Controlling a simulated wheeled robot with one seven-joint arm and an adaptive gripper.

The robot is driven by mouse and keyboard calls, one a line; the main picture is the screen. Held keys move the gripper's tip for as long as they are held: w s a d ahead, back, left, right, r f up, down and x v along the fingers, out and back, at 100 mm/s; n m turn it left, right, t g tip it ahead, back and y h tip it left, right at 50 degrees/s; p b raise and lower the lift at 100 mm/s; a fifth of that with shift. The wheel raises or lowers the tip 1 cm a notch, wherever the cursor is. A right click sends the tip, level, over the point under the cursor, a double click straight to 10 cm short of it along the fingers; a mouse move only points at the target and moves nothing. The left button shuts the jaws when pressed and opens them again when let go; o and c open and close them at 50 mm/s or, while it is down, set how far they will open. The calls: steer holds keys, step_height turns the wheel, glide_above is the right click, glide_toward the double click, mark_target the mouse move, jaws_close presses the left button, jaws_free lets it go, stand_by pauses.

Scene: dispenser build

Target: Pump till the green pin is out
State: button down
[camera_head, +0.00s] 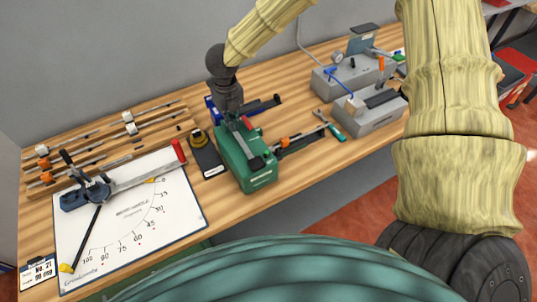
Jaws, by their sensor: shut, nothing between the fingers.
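A green box-shaped device (247,168) stands on the wooden bench at the middle of the view, with a dark lever or bar along its top and a small red part (246,123) near its back. My gripper (240,119) points down at the back of this device. It is shut and empty; I cannot tell whether it touches the device. A dark bar with an orange part (285,141) sticks out to the right of the device. I cannot make out a green pin; it may be hidden or too small.
A white board with a scale (135,245) and a blue pivoting device with a red-tipped arm (178,151) lie left. Rails with white clamps (130,128) are behind it. A black block (207,160) stands close left of the green device. Grey machines (365,110) stand right.

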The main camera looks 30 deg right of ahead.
steer(key=shift+s+d+f, duration=0.1)
steer(key=shift+s+f, duration=0.4)
steer(key=shift+f, duration=0.35)
steer(key=shift+w+r+p, duration=0.25)
steer(key=shift+r+p, duration=0.3)
steer(key=shift+p, duration=0.05)
steer(key=shift+w+r+p, duration=0.25)
steer(key=shift+r+p, duration=0.3)
steer(key=shift+r, duration=0.45)
steer(key=shift+w, duration=0.15)
steer(key=shift+f, duration=0.15)
